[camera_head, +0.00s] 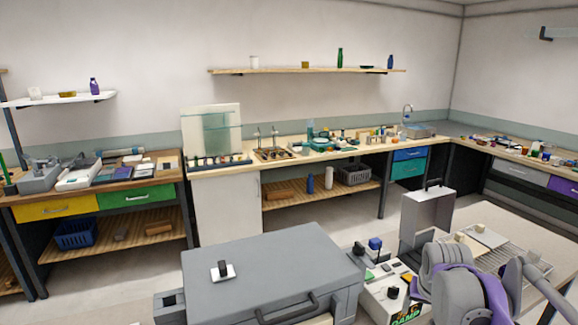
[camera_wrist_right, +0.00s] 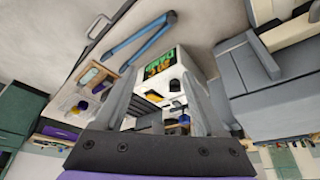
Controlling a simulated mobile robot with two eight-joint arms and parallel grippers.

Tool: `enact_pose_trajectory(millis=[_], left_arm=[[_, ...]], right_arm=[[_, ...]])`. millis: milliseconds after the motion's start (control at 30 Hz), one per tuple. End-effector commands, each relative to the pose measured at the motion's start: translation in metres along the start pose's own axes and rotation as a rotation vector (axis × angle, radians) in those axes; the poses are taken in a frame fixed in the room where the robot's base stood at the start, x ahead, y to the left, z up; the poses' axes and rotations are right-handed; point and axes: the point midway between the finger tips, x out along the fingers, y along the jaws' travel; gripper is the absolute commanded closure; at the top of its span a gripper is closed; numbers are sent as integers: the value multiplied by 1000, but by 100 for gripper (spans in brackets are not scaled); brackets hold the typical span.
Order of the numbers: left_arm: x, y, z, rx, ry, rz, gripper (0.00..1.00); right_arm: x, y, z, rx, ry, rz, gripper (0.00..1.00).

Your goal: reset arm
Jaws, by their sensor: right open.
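My right arm (camera_head: 455,285), grey and purple, is at the bottom right of the head view, beside a white device. I cannot make out its fingertips there. In the right wrist view my right gripper (camera_wrist_right: 162,72) has its two grey fingers apart, with nothing held between them. Beyond the fingers is the white device (camera_wrist_right: 202,62), with a dark screen showing green and orange lettering. The same white device (camera_head: 378,300) stands left of my arm in the head view. My left gripper does not show in either view.
A large grey case (camera_head: 260,262) stands at the front centre, left of the white device. An upright grey box (camera_head: 428,215) and a wire rack (camera_head: 520,262) are near my arm. A blue-handled tool (camera_wrist_right: 140,38) lies beyond the fingers. Cluttered benches (camera_head: 225,168) line the walls.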

Motion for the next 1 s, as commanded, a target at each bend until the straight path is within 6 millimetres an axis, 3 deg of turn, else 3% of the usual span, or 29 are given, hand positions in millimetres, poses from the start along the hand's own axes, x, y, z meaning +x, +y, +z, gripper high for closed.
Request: enact_pose_trajectory(millis=[67, 267, 467, 600, 700, 833, 1000], left_arm=[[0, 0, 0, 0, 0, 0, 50], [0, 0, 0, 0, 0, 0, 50], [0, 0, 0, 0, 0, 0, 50], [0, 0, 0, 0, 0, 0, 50], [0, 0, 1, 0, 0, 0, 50], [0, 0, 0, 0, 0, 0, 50], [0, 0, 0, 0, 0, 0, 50]], right_arm=[[-1, -2, 5, -6, 1, -3, 28], [-10, -17, 69, -90, 22, -42, 28], [-8, -27, 152, -189, 48, -90, 28], [3, -29, 222, -270, 71, -128, 28], [13, -29, 260, -314, 85, -148, 28], [21, -28, 288, -346, 95, -164, 28], [24, -27, 296, -357, 99, -169, 28]])
